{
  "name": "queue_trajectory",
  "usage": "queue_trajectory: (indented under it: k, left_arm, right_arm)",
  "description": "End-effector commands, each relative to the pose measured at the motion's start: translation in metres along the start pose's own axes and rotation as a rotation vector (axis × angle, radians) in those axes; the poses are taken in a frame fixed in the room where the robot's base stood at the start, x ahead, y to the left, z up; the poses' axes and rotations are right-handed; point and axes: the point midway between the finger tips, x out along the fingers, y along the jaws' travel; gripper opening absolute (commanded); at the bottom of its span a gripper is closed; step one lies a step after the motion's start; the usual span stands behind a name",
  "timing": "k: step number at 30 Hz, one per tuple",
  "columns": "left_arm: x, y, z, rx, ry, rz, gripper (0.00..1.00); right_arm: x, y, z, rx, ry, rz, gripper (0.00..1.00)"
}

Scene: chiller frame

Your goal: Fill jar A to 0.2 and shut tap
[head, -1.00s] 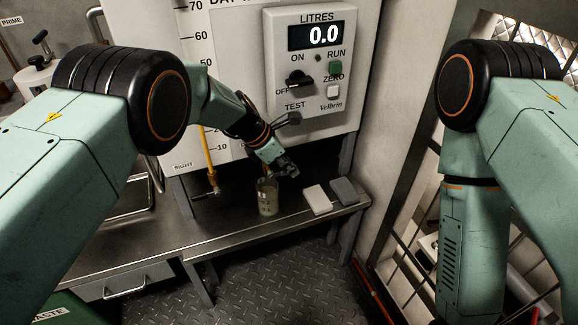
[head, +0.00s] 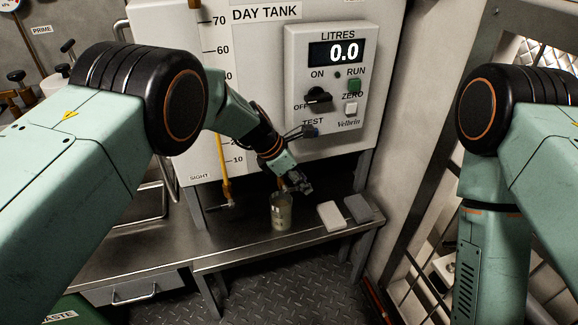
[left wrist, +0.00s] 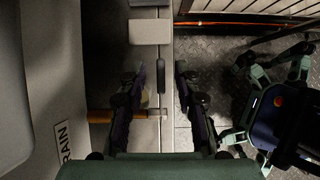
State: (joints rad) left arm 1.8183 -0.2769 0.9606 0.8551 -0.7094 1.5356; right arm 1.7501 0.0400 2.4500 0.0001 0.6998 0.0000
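A small beige jar (head: 282,212) with an open top stands upright on the steel bench under the tank. I cannot read a letter on it. My left gripper (head: 303,185) is just above and right of the jar's rim in the head view. In the left wrist view its two fingers (left wrist: 158,92) are spread apart, with nothing clearly held. A brass-coloured tap piece (left wrist: 105,116) shows beside the left finger, near a partly hidden "RAIN" label. The meter display (head: 345,51) reads 0.0. My right gripper is out of view.
A white block (head: 332,216) and a grey block (head: 358,208) lie right of the jar on the bench (head: 240,252). A yellow sight tube (head: 223,168) with a small valve (head: 228,204) hangs left of the jar. The meter panel's knob (head: 318,96) is above.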

Motion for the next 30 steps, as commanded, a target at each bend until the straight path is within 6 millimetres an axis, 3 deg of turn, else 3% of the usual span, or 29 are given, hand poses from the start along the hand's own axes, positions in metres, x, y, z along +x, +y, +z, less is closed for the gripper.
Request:
queue_trajectory:
  k: [9, 15, 21, 30]
  left_arm:
    - [-0.063, 0.0, 0.001, -0.001, -0.001, 0.004, 0.32]
    - [-0.093, -0.001, 0.0, 0.0, -0.001, 0.003, 0.32]
    - [-0.105, -0.001, 0.0, 0.0, -0.001, 0.002, 0.32]
    - [-0.105, -0.001, 0.0, 0.0, 0.0, 0.002, 0.32]
  right_arm:
    - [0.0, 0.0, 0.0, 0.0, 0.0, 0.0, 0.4]
    - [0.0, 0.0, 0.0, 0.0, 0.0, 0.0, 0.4]
    - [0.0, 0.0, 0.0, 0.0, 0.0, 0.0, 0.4]
    - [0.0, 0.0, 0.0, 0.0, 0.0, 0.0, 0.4]
